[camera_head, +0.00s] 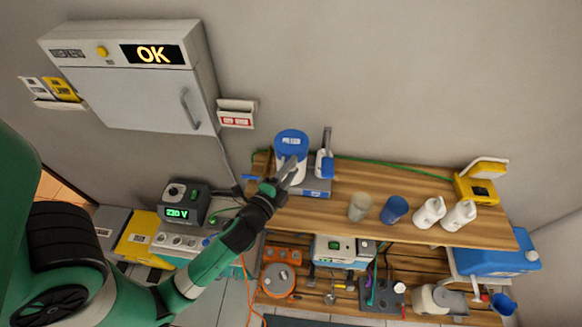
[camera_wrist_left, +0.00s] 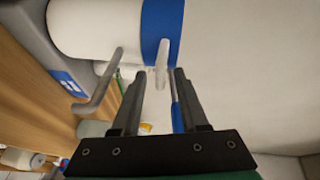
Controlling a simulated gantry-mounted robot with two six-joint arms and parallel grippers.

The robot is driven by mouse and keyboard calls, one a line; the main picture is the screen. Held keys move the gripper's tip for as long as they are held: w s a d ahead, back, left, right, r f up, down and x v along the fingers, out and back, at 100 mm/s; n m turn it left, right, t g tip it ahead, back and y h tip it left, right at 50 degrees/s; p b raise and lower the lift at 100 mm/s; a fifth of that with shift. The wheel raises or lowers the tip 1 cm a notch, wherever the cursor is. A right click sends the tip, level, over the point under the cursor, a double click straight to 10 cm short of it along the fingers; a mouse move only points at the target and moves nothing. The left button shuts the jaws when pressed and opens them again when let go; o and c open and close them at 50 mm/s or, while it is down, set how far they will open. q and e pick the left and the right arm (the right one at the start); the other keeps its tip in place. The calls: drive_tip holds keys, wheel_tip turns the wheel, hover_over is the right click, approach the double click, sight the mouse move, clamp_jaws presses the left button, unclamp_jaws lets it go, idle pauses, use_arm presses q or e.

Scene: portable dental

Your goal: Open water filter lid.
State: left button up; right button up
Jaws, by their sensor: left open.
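The water filter (camera_head: 291,142) is a white upright cylinder with a blue lid, standing at the left end of the wooden bench. In the left wrist view its white body (camera_wrist_left: 95,28) and blue lid (camera_wrist_left: 162,25) lie just beyond my fingers. A pale lever-like handle (camera_wrist_left: 162,58) sticks out from the lid. My left gripper (camera_head: 289,170) is open at the front of the filter. In the left wrist view its fingertips (camera_wrist_left: 159,74) stand on both sides of the handle's end; contact cannot be told. My right gripper is out of view.
A grey base (camera_head: 317,187) and a white-and-blue dispenser (camera_head: 325,163) are beside the filter. Cups (camera_head: 360,206) and white bottles (camera_head: 430,212) stand further right on the bench (camera_head: 300,213). A grey tap-like tube (camera_wrist_left: 105,80) is near my left finger. A wall cabinet (camera_head: 140,90) hangs at upper left.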

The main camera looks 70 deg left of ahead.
use_arm(q)
clamp_jaws()
drive_tip(key=shift+f, duration=0.25)
idle(1.2)
